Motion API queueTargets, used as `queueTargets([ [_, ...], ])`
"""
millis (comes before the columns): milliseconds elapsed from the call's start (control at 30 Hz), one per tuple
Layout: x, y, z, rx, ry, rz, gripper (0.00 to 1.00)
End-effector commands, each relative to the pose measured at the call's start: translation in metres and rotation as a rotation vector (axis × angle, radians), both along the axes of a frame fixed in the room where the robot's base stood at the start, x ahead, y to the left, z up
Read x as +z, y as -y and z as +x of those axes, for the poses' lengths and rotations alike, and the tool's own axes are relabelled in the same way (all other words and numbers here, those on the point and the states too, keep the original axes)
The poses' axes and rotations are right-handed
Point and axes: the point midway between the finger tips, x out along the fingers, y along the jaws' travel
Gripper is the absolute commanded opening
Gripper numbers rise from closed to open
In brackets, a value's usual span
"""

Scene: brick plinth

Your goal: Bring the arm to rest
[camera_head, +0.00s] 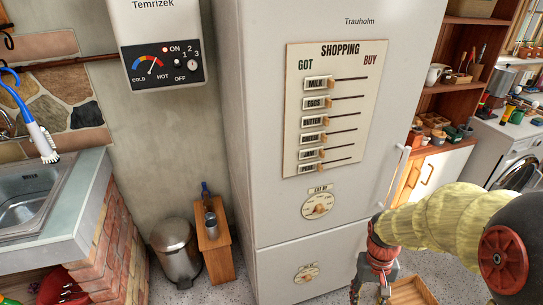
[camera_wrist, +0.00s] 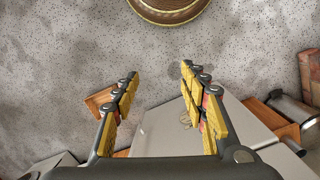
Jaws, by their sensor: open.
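My gripper (camera_head: 377,285) hangs low at the bottom right in the head view, in front of the fridge's lower right edge. In the wrist view my gripper (camera_wrist: 158,75) shows its two yellow-padded fingers spread well apart. The arm reaches in from the right edge of the head view. The fridge (camera_head: 268,150) is tall and pale, with a shopping board (camera_head: 300,90) on its door. Its pale top part also shows below and between the fingers in the wrist view (camera_wrist: 160,130).
A wooden crate (camera_head: 412,292) lies on the floor beside my gripper. A metal bin (camera_head: 175,250) and a small wooden stand (camera_head: 215,252) are left of the fridge. A brick plinth with a sink (camera_head: 30,205) is at the left. A round brown object (camera_wrist: 172,10) tops the wrist view.

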Motion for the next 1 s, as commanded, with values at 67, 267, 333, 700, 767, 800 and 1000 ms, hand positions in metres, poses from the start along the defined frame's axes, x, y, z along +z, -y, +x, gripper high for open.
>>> queueTargets([
  [67, 0.034, -0.010, -0.015, 0.005, 0.032, 0.003, 0.43],
  [267, 0.098, -0.033, -0.048, 0.017, 0.126, 0.012, 0.43],
  [333, 0.118, -0.041, -0.057, 0.024, 0.174, 0.015, 0.43],
  [700, 0.221, -0.065, -0.083, 0.090, 0.510, 0.004, 0.43],
  [767, 0.236, -0.068, -0.085, 0.100, 0.554, 0.003, 0.43],
  [800, 0.243, -0.070, -0.086, 0.106, 0.577, 0.003, 0.43],
  [1000, 0.259, -0.075, -0.089, 0.125, 0.625, 0.005, 0.43],
])
